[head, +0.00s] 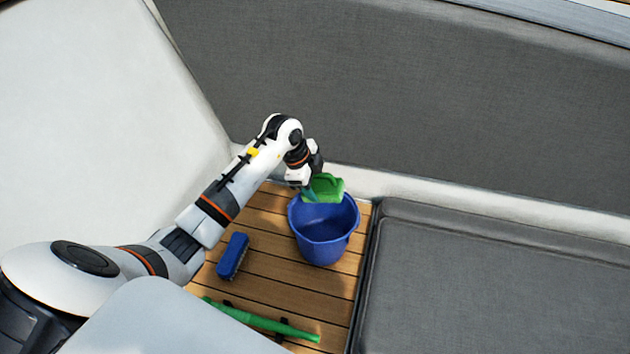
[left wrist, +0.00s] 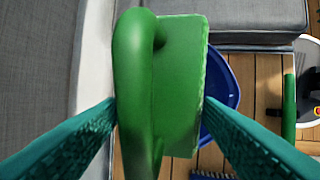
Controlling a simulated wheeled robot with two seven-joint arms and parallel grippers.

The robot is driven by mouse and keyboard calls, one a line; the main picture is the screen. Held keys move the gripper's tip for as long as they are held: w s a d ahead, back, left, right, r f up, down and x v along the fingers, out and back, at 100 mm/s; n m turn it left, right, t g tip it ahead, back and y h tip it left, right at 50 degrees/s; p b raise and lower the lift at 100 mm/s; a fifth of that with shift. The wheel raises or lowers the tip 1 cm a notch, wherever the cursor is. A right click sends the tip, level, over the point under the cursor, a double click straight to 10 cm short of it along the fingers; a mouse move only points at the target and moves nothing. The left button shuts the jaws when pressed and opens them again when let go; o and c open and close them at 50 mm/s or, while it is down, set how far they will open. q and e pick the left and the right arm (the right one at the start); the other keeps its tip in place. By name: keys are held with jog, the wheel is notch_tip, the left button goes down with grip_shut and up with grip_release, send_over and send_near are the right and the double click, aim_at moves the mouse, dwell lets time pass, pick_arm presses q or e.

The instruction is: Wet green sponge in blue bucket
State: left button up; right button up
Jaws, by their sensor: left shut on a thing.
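My left gripper (head: 311,190) is shut on the green sponge (head: 327,186). In the left wrist view the sponge (left wrist: 178,85) sits between the two teal fingers (left wrist: 158,104), with a thick rounded green loop on its left side. The blue bucket (head: 323,244) stands upright on the slatted floor. In the head view the sponge overlaps the bucket's far rim and appears to be above it. Part of the bucket (left wrist: 229,88) shows behind the sponge in the left wrist view. Water inside the bucket cannot be made out. My right gripper is not in view.
A blue brush (head: 233,256) lies on the wooden floor left of the bucket. A long green handle (head: 262,320) lies nearer to me. A grey cushioned seat (head: 500,285) borders the floor on the right, and a white wall (head: 110,90) rises at left.

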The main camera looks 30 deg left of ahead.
pick_arm(q)
jog(key=shift+w+f+b, duration=0.2)
jog(key=shift+f+b, duration=0.1)
jog(key=shift+f, duration=0.1)
jog(key=shift+s+f+b, duration=0.2)
jog(key=shift+f+b, duration=0.75)
jog(key=shift+b, duration=0.1)
notch_tip(320, 180, down, 3)
jog(key=shift+w+r+b, duration=0.1)
jog(key=shift+r+b, duration=0.1)
jog(key=shift+b, duration=1.05)
notch_tip(320, 180, down, 8)
jog(key=b, duration=0.4)
jog(key=shift+r, duration=0.2)
jog(key=shift+r, duration=0.1)
notch_tip(320, 180, up, 11)
jog(key=p, duration=1.1)
notch_tip(320, 180, up, 4)
jog(key=p, duration=0.4)
